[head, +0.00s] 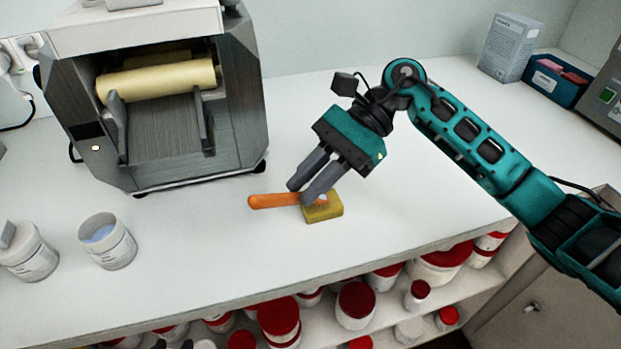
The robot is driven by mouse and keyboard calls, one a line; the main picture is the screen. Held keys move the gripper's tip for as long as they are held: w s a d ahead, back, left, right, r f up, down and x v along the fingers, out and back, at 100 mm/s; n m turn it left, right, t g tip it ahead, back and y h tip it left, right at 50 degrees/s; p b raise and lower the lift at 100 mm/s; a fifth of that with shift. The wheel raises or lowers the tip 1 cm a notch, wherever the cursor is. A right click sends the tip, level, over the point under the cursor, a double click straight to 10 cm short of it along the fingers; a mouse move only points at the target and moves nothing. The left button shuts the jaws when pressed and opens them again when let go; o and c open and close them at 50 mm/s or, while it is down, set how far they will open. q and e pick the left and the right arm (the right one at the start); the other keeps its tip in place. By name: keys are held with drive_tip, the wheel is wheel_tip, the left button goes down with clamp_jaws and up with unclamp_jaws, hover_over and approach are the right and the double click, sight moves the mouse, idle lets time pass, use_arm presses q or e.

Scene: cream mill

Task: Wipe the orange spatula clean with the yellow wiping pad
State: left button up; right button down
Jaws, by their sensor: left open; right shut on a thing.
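The orange spatula (272,201) lies roughly level near the front middle of the counter, its free end pointing left. My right gripper (301,194) comes in from the right and is shut on the spatula, one finger on each side of it. The yellow wiping pad (325,211) sits on the counter under the spatula's right end. That end is over the pad and partly hidden by the fingers; a small whitish patch shows there. I cannot tell whether it presses on the pad. My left gripper is not in view.
A grey mill with a cream roller (158,79) stands at the back left. Two white tubs (107,243) (30,252) are at the left front. A box (508,47) and a blue bin (556,82) are at the back right. Red-lidded jars fill the shelf below the counter.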

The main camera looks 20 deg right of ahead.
drive_tip(key=shift+f, duration=0.15)
idle(0.5)
drive_tip(key=shift+f+b, duration=0.1)
drive_tip(key=shift+b, duration=0.6)
idle(1.1)
drive_tip(key=shift+s, duration=0.1)
drive_tip(key=shift+s+a+b, duration=0.35)
drive_tip(key=shift+a, duration=0.3)
